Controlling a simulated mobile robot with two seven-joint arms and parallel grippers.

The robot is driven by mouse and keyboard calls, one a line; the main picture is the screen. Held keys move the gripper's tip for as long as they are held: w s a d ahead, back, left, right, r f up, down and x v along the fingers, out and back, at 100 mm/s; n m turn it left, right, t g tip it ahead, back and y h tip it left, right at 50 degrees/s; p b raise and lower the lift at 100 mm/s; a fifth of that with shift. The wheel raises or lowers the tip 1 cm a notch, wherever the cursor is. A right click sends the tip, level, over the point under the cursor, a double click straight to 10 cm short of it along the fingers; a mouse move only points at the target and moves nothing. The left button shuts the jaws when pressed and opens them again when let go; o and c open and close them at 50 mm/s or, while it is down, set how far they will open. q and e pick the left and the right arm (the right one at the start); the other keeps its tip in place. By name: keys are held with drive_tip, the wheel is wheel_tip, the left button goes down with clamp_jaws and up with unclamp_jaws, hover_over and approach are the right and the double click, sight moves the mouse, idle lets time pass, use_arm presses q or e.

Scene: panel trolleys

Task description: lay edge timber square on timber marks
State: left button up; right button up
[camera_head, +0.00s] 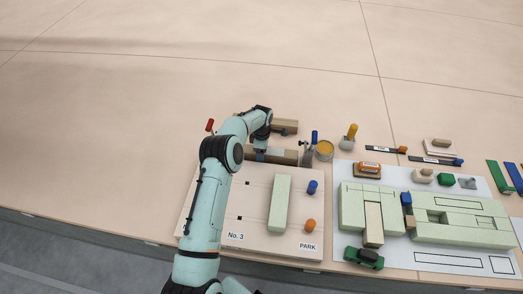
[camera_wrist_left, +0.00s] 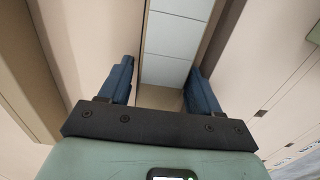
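My left arm reaches over the board, and its gripper (camera_head: 262,153) is at the long brown timber (camera_head: 284,157) along the board's back edge. The arm hides the timber's left part. In the left wrist view, my left gripper (camera_wrist_left: 160,78) has its two dark blue fingers apart, one on each side of a long strip with pale grey panels (camera_wrist_left: 172,38) and brown edges. A narrow gap shows at the left finger; contact at the right finger is unclear. A shorter brown timber (camera_head: 288,127) lies behind. Outlined marks (camera_head: 445,262) show on the white sheet. My right gripper is out of view.
The board (camera_head: 257,242), lettered No. 3 and PARK, holds a pale green bar (camera_head: 280,203), a blue knob (camera_head: 313,187) and an orange knob (camera_head: 310,225). The floor behind is clear.

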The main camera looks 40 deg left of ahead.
use_arm(q)
drive_tip(key=shift+o, duration=0.5)
drive_tip(key=shift+s+r, duration=0.1)
wheel_tip(320, 180, up, 12)
drive_tip(key=shift+r, duration=0.15)
idle(0.6)
